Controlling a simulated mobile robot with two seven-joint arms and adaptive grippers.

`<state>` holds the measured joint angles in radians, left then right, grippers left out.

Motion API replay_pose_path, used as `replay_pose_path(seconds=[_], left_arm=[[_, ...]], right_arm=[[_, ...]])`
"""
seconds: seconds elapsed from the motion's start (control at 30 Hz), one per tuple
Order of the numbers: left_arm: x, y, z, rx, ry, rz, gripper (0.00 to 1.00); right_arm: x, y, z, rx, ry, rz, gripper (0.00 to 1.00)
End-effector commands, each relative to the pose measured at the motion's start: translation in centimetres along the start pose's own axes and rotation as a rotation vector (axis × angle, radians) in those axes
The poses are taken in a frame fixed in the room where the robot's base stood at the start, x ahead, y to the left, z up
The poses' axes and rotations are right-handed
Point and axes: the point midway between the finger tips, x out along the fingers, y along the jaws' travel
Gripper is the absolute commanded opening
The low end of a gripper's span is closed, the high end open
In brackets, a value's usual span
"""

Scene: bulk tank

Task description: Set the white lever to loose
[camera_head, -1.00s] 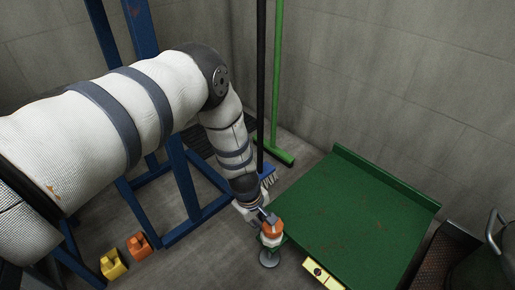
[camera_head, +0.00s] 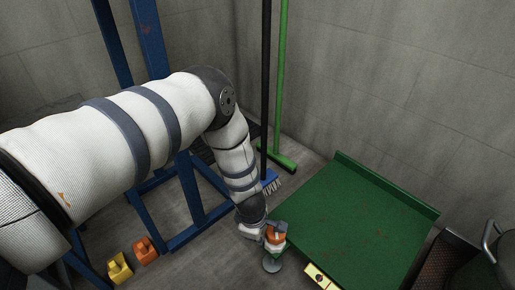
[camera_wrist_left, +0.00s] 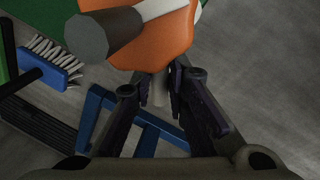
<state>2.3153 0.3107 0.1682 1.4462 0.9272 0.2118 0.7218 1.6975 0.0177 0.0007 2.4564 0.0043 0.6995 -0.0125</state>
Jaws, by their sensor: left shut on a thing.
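My left gripper (camera_wrist_left: 160,92) is shut on a pale rod, apparently the white lever (camera_wrist_left: 161,88), just below the orange body. In the head view my left gripper (camera_head: 258,230) is beside the orange body, its fingers partly hidden. My right gripper is not in view.
The green table (camera_head: 345,215) is bare, with a raised back edge. A blue frame (camera_head: 190,205) stands behind my arm. A blue brush (camera_head: 270,183) and a green broom (camera_head: 283,163) stand near the wall. Yellow (camera_head: 119,268) and orange (camera_head: 145,250) blocks lie on the floor.

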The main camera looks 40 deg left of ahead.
Motion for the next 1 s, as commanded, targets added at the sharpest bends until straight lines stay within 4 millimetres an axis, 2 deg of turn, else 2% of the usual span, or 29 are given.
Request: replay_pose_path(seconds=[0.6, 1.0], left_arm=[[-0.6, -2.8, 1.1, -0.561, 0.111, 0.012, 0.0], [-0.7, -3.7, 2.1, -0.802, 0.158, 0.017, 0.0]], right_arm=[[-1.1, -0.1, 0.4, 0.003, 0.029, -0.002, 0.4], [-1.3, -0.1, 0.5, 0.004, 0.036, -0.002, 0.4]])
